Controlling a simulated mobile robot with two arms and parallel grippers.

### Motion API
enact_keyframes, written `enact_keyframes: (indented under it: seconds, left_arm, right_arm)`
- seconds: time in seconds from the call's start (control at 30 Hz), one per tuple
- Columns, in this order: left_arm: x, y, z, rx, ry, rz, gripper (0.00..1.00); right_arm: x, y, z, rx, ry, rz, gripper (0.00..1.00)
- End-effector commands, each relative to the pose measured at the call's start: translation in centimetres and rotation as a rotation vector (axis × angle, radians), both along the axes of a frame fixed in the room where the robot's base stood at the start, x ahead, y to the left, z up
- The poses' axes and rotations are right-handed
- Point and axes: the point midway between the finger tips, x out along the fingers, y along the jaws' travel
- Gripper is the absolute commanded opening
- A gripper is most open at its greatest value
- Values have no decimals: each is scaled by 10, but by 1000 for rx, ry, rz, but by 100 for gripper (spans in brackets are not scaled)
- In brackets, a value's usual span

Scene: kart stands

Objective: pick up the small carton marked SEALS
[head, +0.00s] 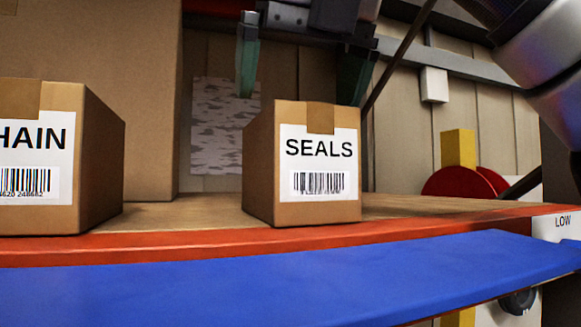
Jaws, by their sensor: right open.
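The small brown carton marked SEALS (318,190) stands upright on a wooden shelf (410,206) with an orange front edge. Its white label with a barcode faces me. My right gripper (300,85) is above the carton, pointing down, with its two greenish fingers spread apart. One finger hangs above and left of the carton; the other is at its upper right, its lower end hidden behind the carton. The gripper holds nothing. I do not see my left gripper.
A carton marked CHAIN, its first letter cut off (102,160), stands to the left with a gap between. A large brown box (150,90) is behind it. A blue strip (250,293) runs in front of the shelf. A red round thing (490,182) and yellow block (458,148) are at right.

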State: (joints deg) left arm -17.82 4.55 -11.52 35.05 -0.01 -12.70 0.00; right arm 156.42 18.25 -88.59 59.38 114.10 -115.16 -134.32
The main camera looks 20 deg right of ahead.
Motion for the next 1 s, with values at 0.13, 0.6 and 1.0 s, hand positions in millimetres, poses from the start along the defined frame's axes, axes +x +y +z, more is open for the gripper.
enact_keyframes:
  seconds: [0.13,0.6,1.0]
  left_arm:
    - [24,-2,1,-4,-39,0,43]
    - [7,-1,1,-2,-13,0,43]
    - [11,0,1,-1,-17,1,43]
  right_arm:
    - [4,0,-8,0,0,2,100]
    - [27,2,-47,1,-2,1,100]
    - [27,2,-47,1,-2,1,59]
